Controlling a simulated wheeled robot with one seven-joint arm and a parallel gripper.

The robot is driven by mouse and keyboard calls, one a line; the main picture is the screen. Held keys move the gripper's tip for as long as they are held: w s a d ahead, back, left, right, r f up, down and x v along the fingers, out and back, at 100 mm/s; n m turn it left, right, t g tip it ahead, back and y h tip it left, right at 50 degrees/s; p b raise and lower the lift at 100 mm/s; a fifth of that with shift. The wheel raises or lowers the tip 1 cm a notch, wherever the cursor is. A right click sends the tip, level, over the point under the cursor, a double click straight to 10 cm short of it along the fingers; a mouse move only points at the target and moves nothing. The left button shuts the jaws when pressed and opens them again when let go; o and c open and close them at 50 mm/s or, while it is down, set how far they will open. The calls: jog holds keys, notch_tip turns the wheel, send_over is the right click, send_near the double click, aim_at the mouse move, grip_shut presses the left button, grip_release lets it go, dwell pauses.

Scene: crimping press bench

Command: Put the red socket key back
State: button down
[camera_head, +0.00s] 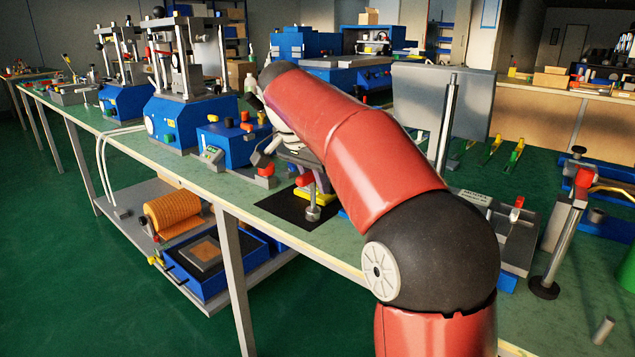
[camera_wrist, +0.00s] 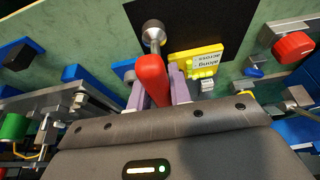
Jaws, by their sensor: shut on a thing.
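The red socket key (camera_wrist: 152,78) is in my gripper (camera_wrist: 158,88), its red handle between the two pale purple fingers. Its metal shaft and round socket end (camera_wrist: 153,30) point away from the palm, over the black mat. In the head view the key's handle (camera_head: 304,181) shows below my wrist, with its socket end (camera_head: 313,213) hanging down in front of the mat (camera_head: 277,211). A yellow block with a white label (camera_wrist: 193,64) lies beside the key; it also shows in the head view (camera_head: 317,197). I cannot tell whether the socket end touches anything.
A blue press unit (camera_head: 222,143) with a red knob stands left of the mat. A grey panel (camera_head: 440,98) and a metal post (camera_head: 446,125) rise to the right. The bench's front edge is close to the mat. The mat's left part is clear.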

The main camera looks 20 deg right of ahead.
jog(key=shift+f, duration=0.15)
jog(key=c, duration=1.3)
grip_release()
